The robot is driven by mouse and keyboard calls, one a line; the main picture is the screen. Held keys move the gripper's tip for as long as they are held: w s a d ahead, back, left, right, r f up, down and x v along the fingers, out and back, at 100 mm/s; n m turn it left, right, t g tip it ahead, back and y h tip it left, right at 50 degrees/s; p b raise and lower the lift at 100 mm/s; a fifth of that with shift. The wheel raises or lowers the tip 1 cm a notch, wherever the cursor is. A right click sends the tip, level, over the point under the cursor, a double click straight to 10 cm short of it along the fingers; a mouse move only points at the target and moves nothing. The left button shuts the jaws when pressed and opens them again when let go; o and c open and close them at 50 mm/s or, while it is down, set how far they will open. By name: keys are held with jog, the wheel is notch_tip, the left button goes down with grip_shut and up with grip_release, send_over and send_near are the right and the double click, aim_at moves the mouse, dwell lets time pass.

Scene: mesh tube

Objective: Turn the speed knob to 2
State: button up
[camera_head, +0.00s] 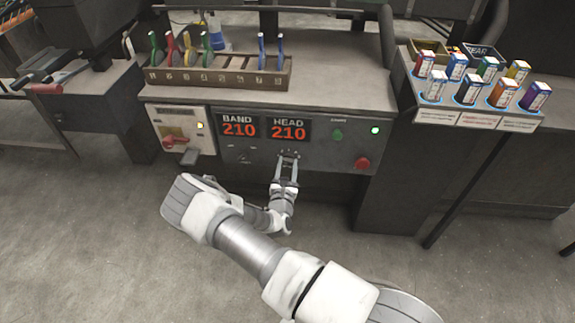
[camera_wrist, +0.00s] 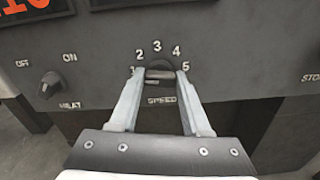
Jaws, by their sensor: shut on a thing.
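The speed knob (camera_wrist: 159,75) is a small dark knob on the machine's front panel, above the SPEED label, with the numbers 1 to 5 arched around it. My gripper (camera_wrist: 160,72) is shut on the knob, one finger on each side. The left finger partly covers the 1, and the right finger ends just below the 5. The knob's bar looks roughly level, but I cannot tell which number it points to. In the head view my gripper (camera_head: 288,158) reaches the panel below the HEAD display, and the knob is too small to read there.
A HEAT knob (camera_wrist: 49,84) with OFF and ON marks sits to the left. Displays read BAND 210 (camera_head: 239,127) and HEAD 210 (camera_head: 289,130). A green button (camera_head: 337,135) and red stop button (camera_head: 362,163) are on the right.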

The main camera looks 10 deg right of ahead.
grip_shut()
jog(key=shift+m+p, duration=0.3)
jog(key=shift+r+m+p, duration=0.1)
jog(key=shift+m+p, duration=0.4)
jog(key=m+p, duration=0.2)
jog(key=m, duration=0.1)
jog(key=shift+m+p, duration=0.7)
jog(key=shift+m, duration=0.8)
